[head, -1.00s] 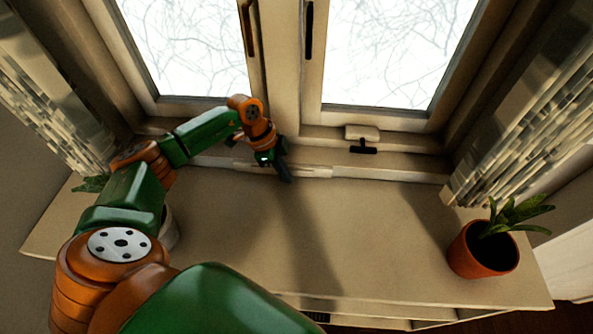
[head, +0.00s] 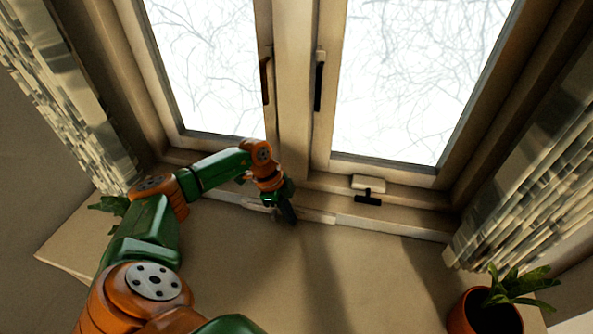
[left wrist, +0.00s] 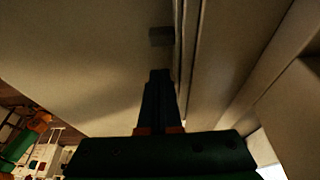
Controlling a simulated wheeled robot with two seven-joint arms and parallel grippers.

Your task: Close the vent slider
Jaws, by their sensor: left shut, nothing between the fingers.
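The vent (head: 318,217) is a long pale strip along the window's lower frame, just above the sill. My left gripper (head: 288,213) is in front of the strip and covers part of it. In the left wrist view its dark fingers (left wrist: 159,78) are shut with nothing between them. A small grey block (left wrist: 161,37), which looks like the slider's knob, stands out just beyond the fingertips, with a visible gap in the picture. I cannot tell the slider's exact position. My right gripper is not in view.
A dark-handled latch (head: 368,197) sits on the frame to the right. A potted plant (head: 490,312) stands on the right of the sill (head: 370,270), and another plant (head: 108,205) shows at left behind my arm. Curtains (head: 530,170) hang at the sides. The sill's middle is clear.

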